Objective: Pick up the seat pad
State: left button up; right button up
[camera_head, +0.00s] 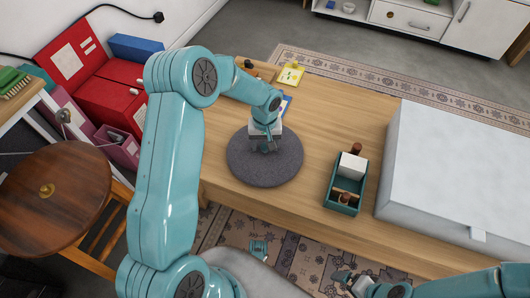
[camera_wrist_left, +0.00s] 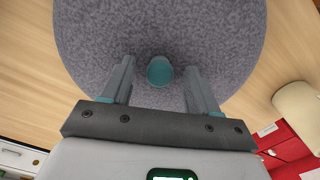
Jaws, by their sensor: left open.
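The seat pad (camera_head: 265,172) is a round, dark grey, speckled disc lying flat on the wooden table. It fills much of the left wrist view (camera_wrist_left: 90,45). My left gripper (camera_head: 267,150) is over the pad, near its upper middle, with its fingers pointing down. In the left wrist view the open fingers (camera_wrist_left: 160,85) straddle a small rounded teal thing (camera_wrist_left: 159,71) against the pad; I cannot tell what it is. Whether the fingertips touch the pad is unclear. My right gripper (camera_head: 352,284) is low at the bottom right, away from the pad; its jaws are unclear.
A teal tray (camera_head: 343,208) with several items stands right of the pad. A large pale grey box (camera_head: 455,165) fills the table's right side. A round brown wooden top (camera_head: 70,200) is at left, beside red boxes (camera_head: 112,100).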

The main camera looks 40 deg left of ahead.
pick_arm(q)
grip_shut()
